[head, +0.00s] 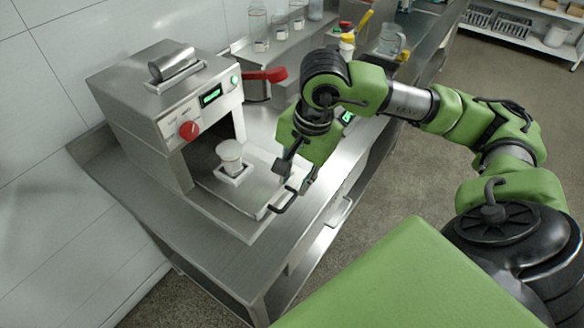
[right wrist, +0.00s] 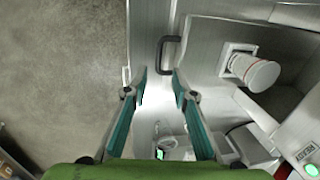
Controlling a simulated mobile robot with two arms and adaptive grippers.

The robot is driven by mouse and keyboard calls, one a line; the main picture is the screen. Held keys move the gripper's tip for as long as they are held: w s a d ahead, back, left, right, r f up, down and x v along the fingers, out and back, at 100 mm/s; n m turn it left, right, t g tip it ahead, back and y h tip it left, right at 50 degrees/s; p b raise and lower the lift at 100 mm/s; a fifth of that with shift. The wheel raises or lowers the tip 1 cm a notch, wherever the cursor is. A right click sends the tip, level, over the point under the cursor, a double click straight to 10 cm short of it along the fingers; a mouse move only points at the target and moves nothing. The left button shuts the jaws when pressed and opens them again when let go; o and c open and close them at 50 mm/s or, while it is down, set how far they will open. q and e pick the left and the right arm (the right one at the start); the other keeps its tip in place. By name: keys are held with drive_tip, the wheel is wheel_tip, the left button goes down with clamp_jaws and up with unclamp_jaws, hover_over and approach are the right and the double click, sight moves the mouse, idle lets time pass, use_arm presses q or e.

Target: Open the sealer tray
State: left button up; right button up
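The sealer (head: 165,100) is a boxy metal machine on the steel counter at the left, with a red knob and green displays. Its tray (head: 262,187) extends out of the front opening and carries a white cup (head: 230,157) in a square holder. A black handle (head: 281,206) is on the tray's front edge. My right gripper (head: 297,178) is just above and beside the handle. In the right wrist view the gripper (right wrist: 159,75) is open and empty, with the handle (right wrist: 164,55) just beyond its fingertips. My left gripper is not in view.
Bottles (head: 258,22) and a glass jug (head: 390,40) stand farther back on the counter. Open floor (head: 400,180) lies to the right. A white wall (head: 40,120) is at the left.

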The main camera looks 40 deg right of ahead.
drive_tip(key=shift+s+d+r, duration=0.1)
drive_tip(key=shift+s+r, duration=0.1)
drive_tip(key=shift+r, duration=0.9)
drive_tip(key=shift+s+d+r, duration=0.1)
drive_tip(key=shift+s+r, duration=0.05)
drive_tip(key=shift+r, duration=0.95)
